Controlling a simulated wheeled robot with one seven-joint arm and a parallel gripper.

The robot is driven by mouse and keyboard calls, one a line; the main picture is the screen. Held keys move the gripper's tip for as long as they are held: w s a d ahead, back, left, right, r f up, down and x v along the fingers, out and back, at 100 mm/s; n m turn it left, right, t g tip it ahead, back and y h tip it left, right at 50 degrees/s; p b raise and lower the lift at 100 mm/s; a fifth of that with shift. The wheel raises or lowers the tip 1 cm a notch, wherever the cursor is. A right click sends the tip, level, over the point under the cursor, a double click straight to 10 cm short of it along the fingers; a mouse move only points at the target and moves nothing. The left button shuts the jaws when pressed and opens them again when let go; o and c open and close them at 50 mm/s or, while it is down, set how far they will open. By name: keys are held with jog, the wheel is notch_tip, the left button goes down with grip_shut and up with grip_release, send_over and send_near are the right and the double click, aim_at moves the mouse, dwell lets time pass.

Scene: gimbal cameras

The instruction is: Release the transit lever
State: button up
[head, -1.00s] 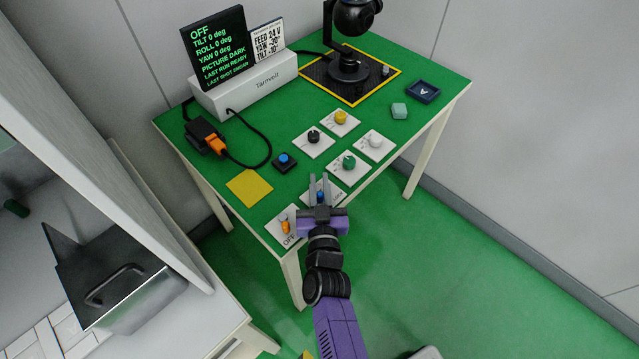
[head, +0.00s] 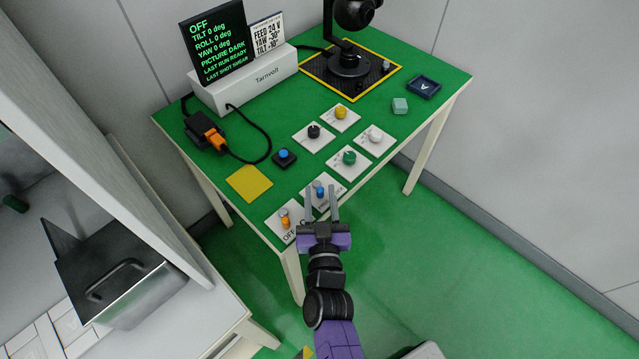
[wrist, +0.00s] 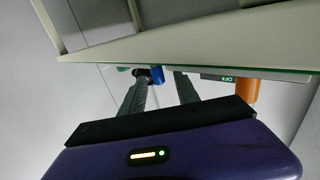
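My gripper (head: 321,204) is open and empty at the table's front edge, its two fingers apart. A blue-tipped control (head: 320,190) on a white plate lies just beyond the fingertips; in the wrist view the blue knob (wrist: 157,75) shows between the fingers. An orange-tipped control (head: 285,221) on a plate marked OFF is to the left, and it shows at right in the wrist view (wrist: 246,90). The black gimbal (head: 350,60) stands on a black pad with a yellow border; a small grey knob (head: 385,66) is on the pad. I cannot tell which part is the transit lever.
Other plates carry green (head: 349,158), white (head: 375,134), black (head: 314,132) and yellow (head: 341,112) knobs. A blue button (head: 284,157), yellow square (head: 250,183), orange plug with cable (head: 213,141), and display reading OFF (head: 215,45) are on the green table (head: 225,120). Floor at right is clear.

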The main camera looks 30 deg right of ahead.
aim_at(320, 193)
jog(key=shift+v, duration=1.5)
jog(key=shift+s+a, duration=0.1)
jog(key=s+a+r+y, duration=0.1)
jog(key=s+a+y, duration=0.1)
jog(key=s, duration=0.7)
jog(key=s+a+r+y, duration=0.1)
jog(key=s+a+r, duration=0.1)
jog(key=s, duration=0.7)
jog(key=s+d+r+n+g+y, duration=0.1)
jog(key=s+d+r+n+y, duration=0.3)
jog(key=s+r, duration=0.5)
jog(key=shift+s+d+n+g, duration=0.3)
jog(key=shift+s+d+n, duration=0.1)
jog(key=shift+s+d, duration=0.8)
jog(key=shift+a+r, duration=0.1)
